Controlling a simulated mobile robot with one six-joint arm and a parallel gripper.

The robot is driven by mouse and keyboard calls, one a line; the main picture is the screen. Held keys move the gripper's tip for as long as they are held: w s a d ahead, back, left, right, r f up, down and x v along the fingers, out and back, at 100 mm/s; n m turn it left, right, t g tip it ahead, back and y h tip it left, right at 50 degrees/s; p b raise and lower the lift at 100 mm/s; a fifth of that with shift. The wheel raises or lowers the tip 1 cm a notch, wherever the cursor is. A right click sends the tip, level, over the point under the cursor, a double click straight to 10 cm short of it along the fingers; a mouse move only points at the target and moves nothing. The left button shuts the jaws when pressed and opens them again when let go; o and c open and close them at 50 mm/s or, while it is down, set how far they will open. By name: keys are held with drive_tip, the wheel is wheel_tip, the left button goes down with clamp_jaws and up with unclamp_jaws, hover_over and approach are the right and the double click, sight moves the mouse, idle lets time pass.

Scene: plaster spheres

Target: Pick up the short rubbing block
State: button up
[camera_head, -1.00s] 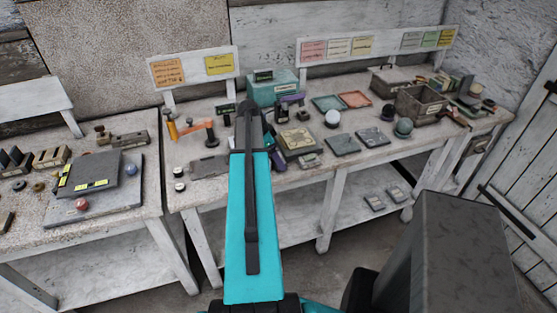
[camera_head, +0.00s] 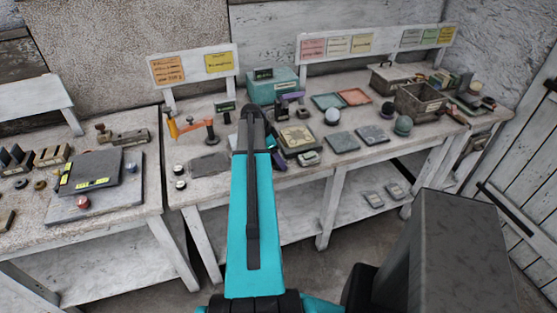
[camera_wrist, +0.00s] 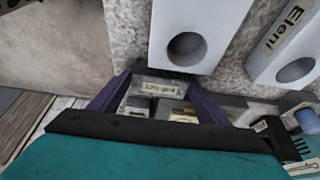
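In the wrist view my gripper (camera_wrist: 160,78) has its two purple fingers spread apart. A small grey block with a pale label (camera_wrist: 160,87) shows between the fingertips; it may be the short rubbing block, but the label is too small to read. I cannot tell whether the fingers touch it. In the head view my own arm stands in front of the middle bench and hides much of the gripper's area, so I cannot pick out the block there.
In the wrist view a pale block with a round hole (camera_wrist: 218,18) sits just beyond the fingertips, and another labelled "Eleni" (camera_wrist: 292,35) is to the right. In the head view the middle bench holds a teal box (camera_head: 270,88), a grey crate (camera_head: 420,103) and grey slabs (camera_head: 343,142).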

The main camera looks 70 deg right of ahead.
drive_tip(key=c, duration=0.9)
drive_tip(key=shift+o, duration=0.2)
drive_tip(key=shift+r, duration=0.15)
drive_tip(key=shift+r+b, duration=1.75)
drive_tip(key=shift+r, duration=3.15)
